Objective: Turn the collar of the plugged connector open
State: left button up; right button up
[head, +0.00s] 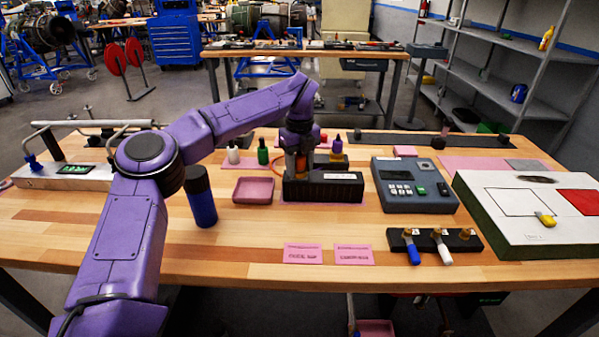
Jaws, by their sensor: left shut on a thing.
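My purple left arm reaches over the wooden table from the left. Its left gripper (298,165) points down at the left part of a black connector block (345,190). The gripper is shut on an orange connector (290,161) that stands upright at the block; the dark fingers hide much of it, and the collar's turn cannot be read. A purple-and-dark connector (337,148) stands upright to the right, apart from the fingers. My right gripper is out of view.
A pink tray (253,190), a blue bottle (202,204) and small bottles stand left of the block. A grey keypad device (414,187) stands to its right. A black rack (435,241) and a white board (530,235) lie further right.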

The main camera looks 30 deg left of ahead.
pick_arm(q)
jog(key=n+b, duration=0.8)
jog(key=shift+f+b, duration=0.2)
jog(key=shift+b, duration=0.1)
jog(key=n+b, duration=0.2)
jog(key=n, duration=0.1)
jog(key=shift+n+b, duration=0.4)
jog(key=shift+w+r+n+b, duration=0.1)
jog(key=shift+r+n+b, duration=0.1)
jog(key=shift+n+b, duration=0.95)
jog(key=shift+n, duration=0.35)
jog(key=o, duration=1.1)
jog(key=shift+r, duration=0.1)
notch_tip(320, 180, up, 11)
jog(key=p, duration=0.8)
jog(key=shift+f, duration=0.2)
